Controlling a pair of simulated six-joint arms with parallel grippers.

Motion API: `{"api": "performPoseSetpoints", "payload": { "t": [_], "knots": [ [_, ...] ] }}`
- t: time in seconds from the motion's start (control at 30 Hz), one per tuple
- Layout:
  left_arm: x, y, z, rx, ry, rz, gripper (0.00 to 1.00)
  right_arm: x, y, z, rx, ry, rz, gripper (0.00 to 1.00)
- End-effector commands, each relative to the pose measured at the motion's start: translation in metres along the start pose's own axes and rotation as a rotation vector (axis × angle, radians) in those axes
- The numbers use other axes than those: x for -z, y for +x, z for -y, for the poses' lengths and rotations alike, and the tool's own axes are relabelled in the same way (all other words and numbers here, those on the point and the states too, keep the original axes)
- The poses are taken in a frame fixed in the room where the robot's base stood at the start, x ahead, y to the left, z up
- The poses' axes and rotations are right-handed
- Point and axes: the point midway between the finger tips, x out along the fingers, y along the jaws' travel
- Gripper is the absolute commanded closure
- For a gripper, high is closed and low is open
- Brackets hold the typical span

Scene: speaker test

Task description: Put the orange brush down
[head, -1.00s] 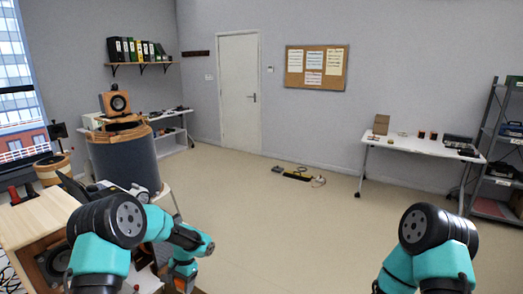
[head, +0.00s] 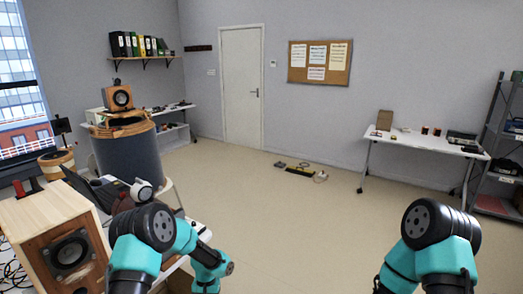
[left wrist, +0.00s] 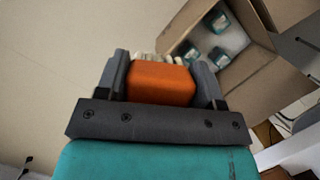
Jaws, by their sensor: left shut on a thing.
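The orange brush (left wrist: 162,83) shows in the left wrist view as an orange block with pale bristles at its far end. My left gripper (left wrist: 160,62) is shut on it, with one grey finger against each side. Below the brush in that view is an open cardboard box (left wrist: 245,88) with several teal-and-white items inside. The brush appears beside the box's edge, over pale floor; its height cannot be told.
A wooden speaker (head: 68,252) stands at the left on a cluttered desk. A dark blue barrel (head: 128,158) is behind it. A white table (head: 420,143) stands at the back right by a grey shelf rack (head: 497,160). The middle floor is mostly clear.

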Motion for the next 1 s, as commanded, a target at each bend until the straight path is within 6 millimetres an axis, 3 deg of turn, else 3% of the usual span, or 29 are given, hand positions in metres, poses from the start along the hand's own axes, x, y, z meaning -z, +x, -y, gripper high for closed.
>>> {"api": "performPoseSetpoints", "payload": {
  "t": [0.27, 0.43, 0.73, 1.0],
  "knots": [
    [0.000, -0.003, 0.002, 0.003, 0.009, -0.001, 0.58, 0.000, 0.000, 0.000, 0.000, 0.000, 0.000, 0.57],
    [0.002, -0.025, 0.016, 0.026, 0.083, -0.003, 0.58, 0.000, 0.000, 0.000, 0.000, 0.000, 0.000, 0.57],
    [-0.006, -0.114, 0.077, 0.129, 0.410, -0.005, 0.58, 0.000, 0.000, 0.000, 0.000, 0.000, 0.000, 0.57],
    [-0.030, -0.195, 0.138, 0.233, 0.738, -0.003, 0.58, 0.000, 0.000, 0.000, 0.000, 0.000, 0.000, 0.57]
  ]
}}
